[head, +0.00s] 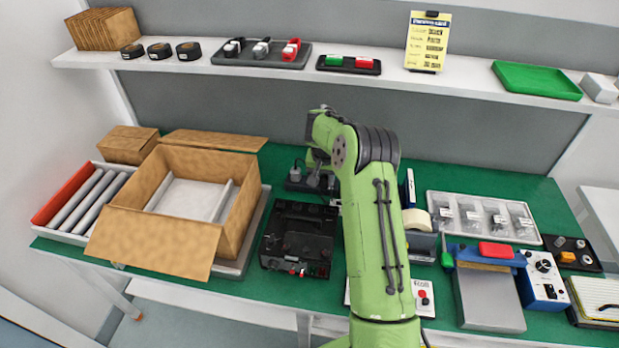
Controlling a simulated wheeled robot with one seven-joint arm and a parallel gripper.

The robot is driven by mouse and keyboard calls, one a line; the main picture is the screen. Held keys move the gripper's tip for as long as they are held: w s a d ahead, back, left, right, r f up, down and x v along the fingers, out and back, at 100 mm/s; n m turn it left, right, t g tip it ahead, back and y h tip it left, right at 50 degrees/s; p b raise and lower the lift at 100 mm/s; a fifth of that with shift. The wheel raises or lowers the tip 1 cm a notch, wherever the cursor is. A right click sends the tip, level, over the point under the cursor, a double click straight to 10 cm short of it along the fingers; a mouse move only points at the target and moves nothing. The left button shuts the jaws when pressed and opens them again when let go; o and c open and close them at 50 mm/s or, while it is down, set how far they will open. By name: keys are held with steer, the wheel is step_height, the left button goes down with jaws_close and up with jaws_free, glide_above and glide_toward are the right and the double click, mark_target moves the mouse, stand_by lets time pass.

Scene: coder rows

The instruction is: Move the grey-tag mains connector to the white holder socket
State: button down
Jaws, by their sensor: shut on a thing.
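My gripper (316,165) points down at the back of the green bench, left of my raised arm. It is small and partly covered by my arm. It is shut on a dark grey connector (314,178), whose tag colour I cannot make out. Just below is a dark holder block (294,186) with another grey connector (297,171) upright at its left. I cannot tell whether the held connector touches the block. A white patch (335,202) shows at the block's right, partly hidden by my arm; I cannot tell whether it marks the white socket.
A black case (299,240) stands in front of the block. An open cardboard box (155,245) is to the left. A tape dispenser (418,240) and a clear-lidded tray (483,217) are to the right. A shelf tray (262,58) holds white, grey and red items.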

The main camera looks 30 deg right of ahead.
steer(key=d+f+b, duration=0.1)
steer(key=f, duration=0.1)
steer(key=d+f+b, duration=0.2)
steer(key=f, duration=0.1)
steer(key=s+d+f+b, duration=0.1)
steer(key=d+f, duration=0.1)
steer(key=f, duration=0.1)
steer(key=shift+d+f, duration=0.15)
steer(key=shift+d, duration=0.05)
steer(key=shift+f+b, duration=0.4)
steer(key=shift+b, duration=0.1)
steer(key=shift+f+b, duration=0.65)
steer(key=shift+b, duration=0.1)
stand_by(1.0)
steer(key=c, duration=0.7)
jaws_free()
steer(key=r+p, duration=0.1)
steer(key=r, duration=0.4)
steer(key=s+a+r, duration=0.1)
steer(key=r, duration=0.4)
steer(key=s+a+r+p, duration=0.1)
steer(key=r, duration=0.4)
steer(key=shift+s+r+p, duration=0.25)
steer(key=shift+p, duration=0.1)
